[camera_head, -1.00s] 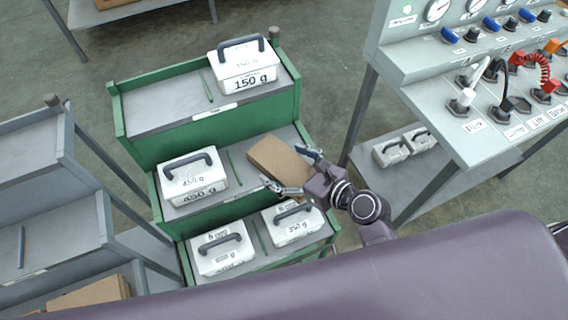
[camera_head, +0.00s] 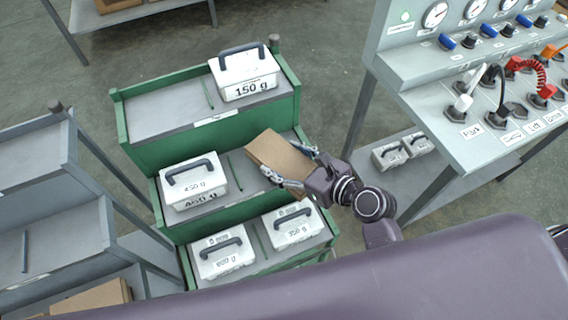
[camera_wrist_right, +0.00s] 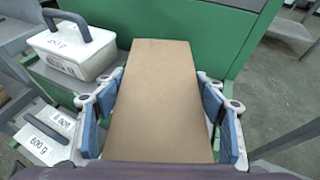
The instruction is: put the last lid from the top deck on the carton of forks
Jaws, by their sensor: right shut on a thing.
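I cannot tell whether the lid still touches the deck. The carton of forks cannot be made out. My left gripper is not in view.
The green rack (camera_head: 165,150) holds white handled weights: a 150 g one (camera_head: 243,75) on top, a 450 g one (camera_head: 193,183) in the middle, two below. A grey shelf (camera_head: 55,215) stands left. A control panel table (camera_head: 480,100) stands right, with weights underneath.

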